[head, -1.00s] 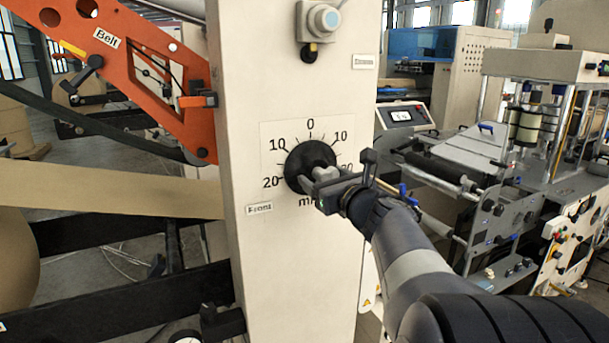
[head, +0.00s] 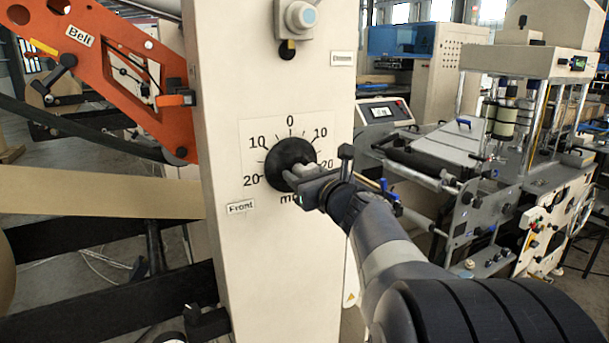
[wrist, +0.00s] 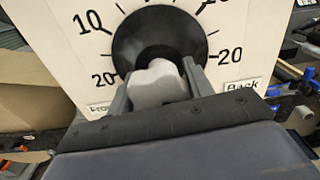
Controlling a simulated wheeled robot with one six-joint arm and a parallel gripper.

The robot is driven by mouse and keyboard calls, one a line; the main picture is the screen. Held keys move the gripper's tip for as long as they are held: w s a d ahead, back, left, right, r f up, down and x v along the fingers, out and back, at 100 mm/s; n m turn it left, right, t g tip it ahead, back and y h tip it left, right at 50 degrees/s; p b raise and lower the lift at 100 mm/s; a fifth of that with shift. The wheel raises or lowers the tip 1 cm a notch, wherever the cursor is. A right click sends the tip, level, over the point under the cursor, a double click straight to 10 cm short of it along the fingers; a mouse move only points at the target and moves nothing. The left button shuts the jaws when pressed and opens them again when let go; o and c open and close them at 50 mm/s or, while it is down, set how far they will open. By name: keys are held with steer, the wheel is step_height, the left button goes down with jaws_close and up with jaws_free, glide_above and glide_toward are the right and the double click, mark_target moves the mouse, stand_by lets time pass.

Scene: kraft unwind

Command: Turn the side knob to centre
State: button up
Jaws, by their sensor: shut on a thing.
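The side knob is a round black disc (head: 287,160) with a pale grip bar, on the cream column's face. Around it is a white scale plate marked 0 at the top, with 10 and 20 to both sides. My gripper (head: 300,178) reaches in from the lower right and is shut on the knob's grip. In the wrist view the grip (wrist: 157,84) sits between the two fingers, and the black disc (wrist: 158,38) shows behind it. The knob's pointer is hidden, so I cannot tell its exact setting.
The cream column (head: 270,255) carries a "Front" label (head: 241,207) at lower left and a grey button box (head: 299,18) above. An orange arm labelled "Belt" (head: 110,65) is at left. A grey machine (head: 480,190) stands at right behind my arm.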

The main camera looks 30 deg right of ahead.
steer(key=shift+f+n+b, duration=0.15)
steer(key=shift+n+b, duration=0.15)
steer(key=shift+b, duration=0.25)
steer(key=n+b, duration=0.2)
steer(key=b, duration=0.1)
steer(key=shift+f+n, duration=0.15)
steer(key=shift+n, duration=0.25)
steer(key=n+b, duration=0.6)
steer(key=b, duration=0.1)
steer(key=n+b, duration=0.4)
steer(key=n, duration=0.1)
steer(key=shift+n+b, duration=0.4)
steer(key=shift+r+n+b, duration=0.2)
steer(key=shift+n+b, duration=1.55)
steer(key=shift+n, duration=0.55)
steer(key=o, duration=1)
steer(key=shift+r, duration=0.1)
